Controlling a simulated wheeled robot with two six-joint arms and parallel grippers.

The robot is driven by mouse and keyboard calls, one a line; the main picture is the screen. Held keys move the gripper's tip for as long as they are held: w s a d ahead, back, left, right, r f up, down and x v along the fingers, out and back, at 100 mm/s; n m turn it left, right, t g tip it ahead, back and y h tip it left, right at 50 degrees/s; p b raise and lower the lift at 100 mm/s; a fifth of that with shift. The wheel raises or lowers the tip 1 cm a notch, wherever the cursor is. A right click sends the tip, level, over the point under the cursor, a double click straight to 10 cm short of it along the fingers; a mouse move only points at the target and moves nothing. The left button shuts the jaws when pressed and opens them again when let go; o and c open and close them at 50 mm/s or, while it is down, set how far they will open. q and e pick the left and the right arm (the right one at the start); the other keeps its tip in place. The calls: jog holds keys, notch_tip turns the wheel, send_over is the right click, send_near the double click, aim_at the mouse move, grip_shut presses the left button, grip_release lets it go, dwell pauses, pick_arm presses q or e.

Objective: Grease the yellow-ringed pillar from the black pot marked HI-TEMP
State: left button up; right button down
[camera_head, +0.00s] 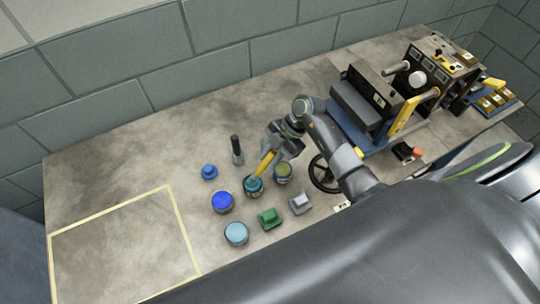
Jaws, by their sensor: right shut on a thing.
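My right gripper (280,146) is shut on a yellow-handled tool (263,164), probably a brush. The tool slants down to a dark pot with teal contents (253,187); its tip is hidden, so I cannot tell how deep it is. A second dark pot with olive contents (283,173) stands just right of it. No HI-TEMP marking is readable on either. The mould machine (365,95) stands at the back right. A pale pillar (395,70) and a nearer pillar with yellow at its end (424,93) show on it. My left gripper is not in view.
A blue pot (222,202), a light-blue pot (236,233), and blue (209,171), green (270,218) and grey (300,203) small pieces stand nearby. A dark upright cylinder (237,150) is behind. A black handwheel (322,174) is by my arm. The taped area (172,200) is empty.

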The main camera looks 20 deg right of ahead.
jog(key=shift+r+p, duration=3.25)
jog(key=shift+r, duration=0.2)
jog(key=shift+f, duration=0.1)
jog(key=shift+w, duration=0.1)
jog(key=shift+w+d+r+m+b, duration=0.1)
jog(key=shift+w+r+m+b, duration=0.2)
jog(key=shift+r+b, duration=0.35)
jog(key=s+r+m+t+h+b, duration=0.2)
jog(key=s+r+m+t+b, duration=0.3)
jog(key=r+m+b, duration=0.5)
jog(key=shift+s+r+t, duration=0.4)
jog(key=shift+s+r, duration=0.1)
jog(key=shift+r, duration=0.35)
